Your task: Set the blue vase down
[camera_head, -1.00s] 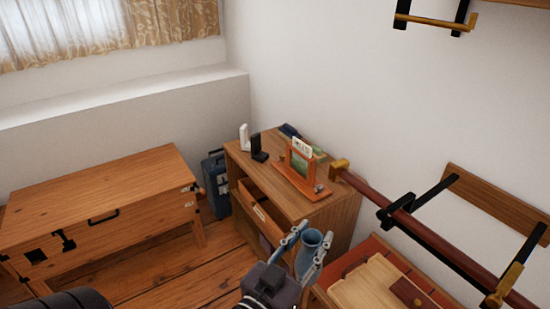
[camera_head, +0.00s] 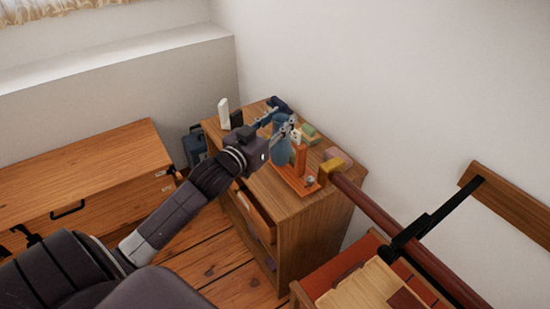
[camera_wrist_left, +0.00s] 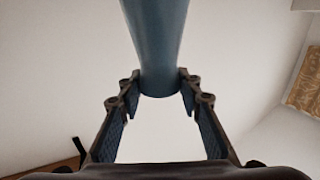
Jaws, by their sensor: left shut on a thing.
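The blue vase (camera_head: 281,150) is in my left gripper (camera_head: 278,124), over the top of the wooden cabinet (camera_head: 318,207). The fingers are on either side of the vase near its upper part. In the left wrist view the vase (camera_wrist_left: 156,45) stands between the two fingers (camera_wrist_left: 157,95). Its base is partly hidden in the head view by the orange wooden stand (camera_head: 297,182), so I cannot tell whether it touches the cabinet top. My right gripper is not in view.
A white object (camera_head: 223,113) and a black object (camera_head: 236,119) stand at the cabinet's back left. A green item (camera_head: 309,131) lies behind the vase. A wooden rail (camera_head: 400,231) runs at the right. The cabinet's drawer (camera_head: 257,214) is pulled out.

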